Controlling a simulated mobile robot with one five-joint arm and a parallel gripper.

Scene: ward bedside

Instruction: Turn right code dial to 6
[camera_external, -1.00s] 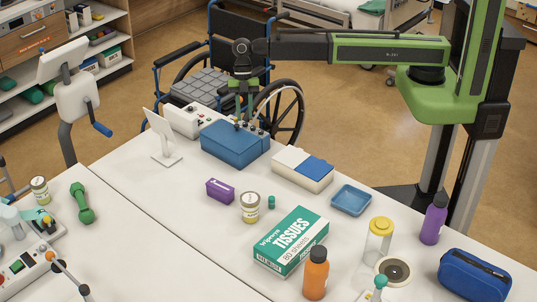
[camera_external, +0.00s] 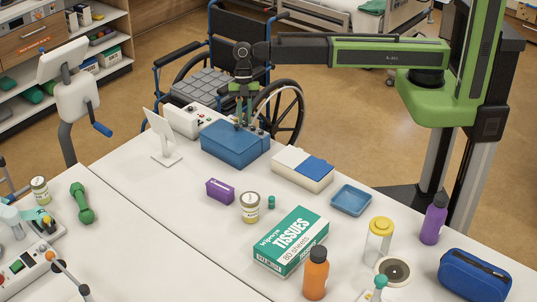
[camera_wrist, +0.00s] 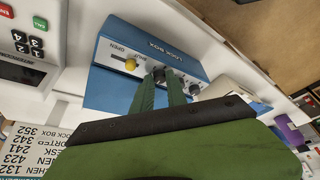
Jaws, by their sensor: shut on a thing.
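The blue lock box (camera_external: 228,148) stands at the back edge of the white table. In the wrist view its sloped panel (camera_wrist: 180,62) shows upside-down lettering, a yellow slider knob (camera_wrist: 130,64) by the words OPEN and SHUT, and dark code dials. My gripper (camera_external: 246,122) reaches down from above to this panel. In the wrist view its two green fingers (camera_wrist: 162,82) are shut on a dark code dial (camera_wrist: 158,74). Another dark dial (camera_wrist: 195,89) shows to the right of the fingers. The dial marks are too small to read, and the fingers hide part of the panel.
A white control box (camera_external: 187,120) stands left of the lock box, and a small white stand (camera_external: 163,146) is in front. A white and blue box (camera_external: 302,168) stands to the right. A wheelchair (camera_external: 225,60) is behind. A lettered card (camera_wrist: 32,148) shows at lower left in the wrist view.

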